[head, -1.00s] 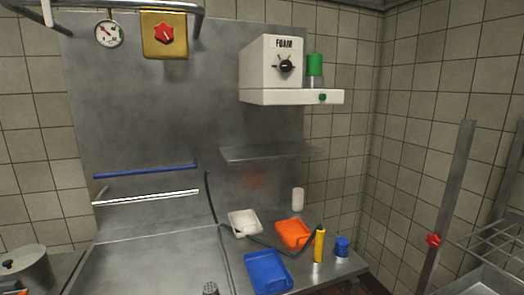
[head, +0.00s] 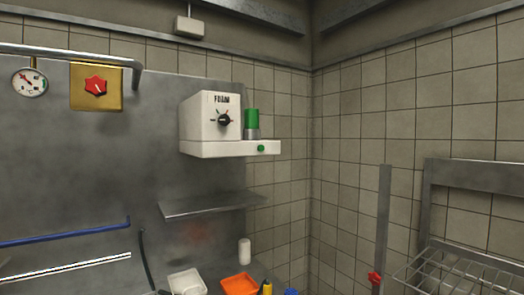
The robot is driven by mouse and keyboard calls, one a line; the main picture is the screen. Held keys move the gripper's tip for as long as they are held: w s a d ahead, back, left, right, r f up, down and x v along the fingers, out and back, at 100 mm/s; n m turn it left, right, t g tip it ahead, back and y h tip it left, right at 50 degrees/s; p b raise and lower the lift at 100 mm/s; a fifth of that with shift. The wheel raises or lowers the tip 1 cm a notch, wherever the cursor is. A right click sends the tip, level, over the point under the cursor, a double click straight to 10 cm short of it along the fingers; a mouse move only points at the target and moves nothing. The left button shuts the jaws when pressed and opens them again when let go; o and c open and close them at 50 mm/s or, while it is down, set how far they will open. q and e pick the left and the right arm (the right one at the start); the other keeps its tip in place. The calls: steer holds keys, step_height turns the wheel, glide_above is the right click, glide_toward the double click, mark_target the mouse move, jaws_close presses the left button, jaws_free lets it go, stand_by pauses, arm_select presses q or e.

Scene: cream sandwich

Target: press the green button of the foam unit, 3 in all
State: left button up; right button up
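The foam unit (head: 208,122) is a white box on the back wall, marked FOAM, with a black dial (head: 223,119) on its front. A small round green button (head: 261,148) sits on the front of its lower ledge, at the right. A larger green cylinder (head: 252,118) with a metal lower part stands on the ledge above it. Neither of my grippers shows in the head view.
A steel shelf (head: 210,205) juts from the wall below the unit. Under it are a white cylinder (head: 244,251), a white tray (head: 170,284) and an orange tray (head: 256,278). A wire rack (head: 455,273) stands at the right. Space before the unit looks clear.

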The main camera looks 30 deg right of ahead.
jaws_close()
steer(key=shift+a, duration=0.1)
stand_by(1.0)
